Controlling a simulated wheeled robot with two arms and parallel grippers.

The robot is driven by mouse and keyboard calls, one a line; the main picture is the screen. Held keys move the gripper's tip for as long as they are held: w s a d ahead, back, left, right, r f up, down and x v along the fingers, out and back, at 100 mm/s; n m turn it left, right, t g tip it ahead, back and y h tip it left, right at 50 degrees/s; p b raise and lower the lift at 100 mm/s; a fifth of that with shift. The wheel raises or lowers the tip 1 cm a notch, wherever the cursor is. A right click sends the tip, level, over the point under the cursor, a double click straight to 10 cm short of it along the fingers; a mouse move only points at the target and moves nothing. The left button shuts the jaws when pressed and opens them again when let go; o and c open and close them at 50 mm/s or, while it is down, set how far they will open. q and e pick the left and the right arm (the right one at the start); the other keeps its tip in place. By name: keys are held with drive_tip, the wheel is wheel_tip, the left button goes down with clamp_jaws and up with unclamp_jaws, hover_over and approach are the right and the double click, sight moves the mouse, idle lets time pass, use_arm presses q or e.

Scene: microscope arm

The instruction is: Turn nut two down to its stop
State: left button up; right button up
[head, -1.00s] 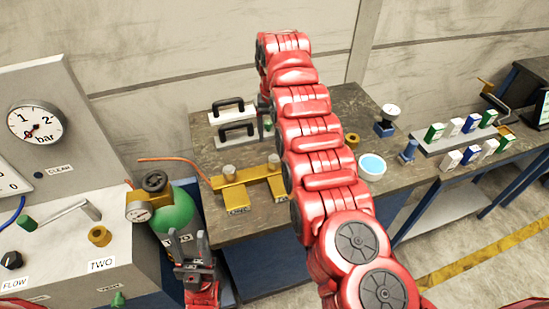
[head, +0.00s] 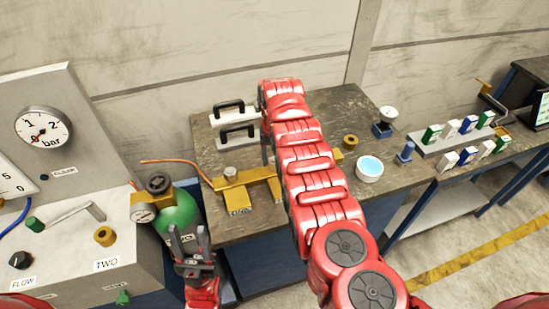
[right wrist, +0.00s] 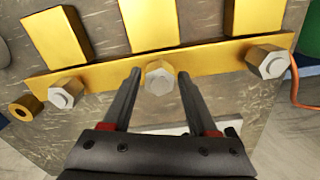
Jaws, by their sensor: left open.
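A brass bar (right wrist: 215,58) with three grey hex nuts fills the upper part of the right wrist view. The middle nut (right wrist: 160,80) lies between the fingertips of my right gripper (right wrist: 159,75), which is open with a visible gap on each side. The other nuts sit at the left (right wrist: 66,92) and right (right wrist: 267,62). No number shows on the nuts. In the head view my right arm hides much of the bar (head: 243,178); one nut (head: 230,172) shows. My left gripper (head: 181,238) is open and empty by the green cylinder.
The green cylinder (head: 180,215) stands left of the dark table (head: 240,225). Two black-handled pale blocks (head: 236,110) lie behind the bar. A blue-filled bowl (head: 369,169) is on the right.

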clamp_jaws()
drive_tip(key=shift+a+f+m+b, duration=0.1)
drive_tip(key=shift+f+m+b, duration=0.05)
drive_tip(key=shift+m+b, duration=1.05)
drive_tip(key=m+b, duration=0.5)
drive_tip(key=shift+w+m+b, duration=0.1)
drive_tip(key=shift+m+b, duration=0.55)
drive_tip(key=shift+m, duration=0.35)
drive_tip(key=shift+a+m+b, duration=0.1)
drive_tip(key=shift+m+b, duration=0.2)
drive_tip(key=shift+m, duration=0.6)
drive_tip(key=shift+r+m, duration=0.2)
drive_tip(key=shift+m, duration=1.6)
drive_tip(key=shift+w, duration=0.1)
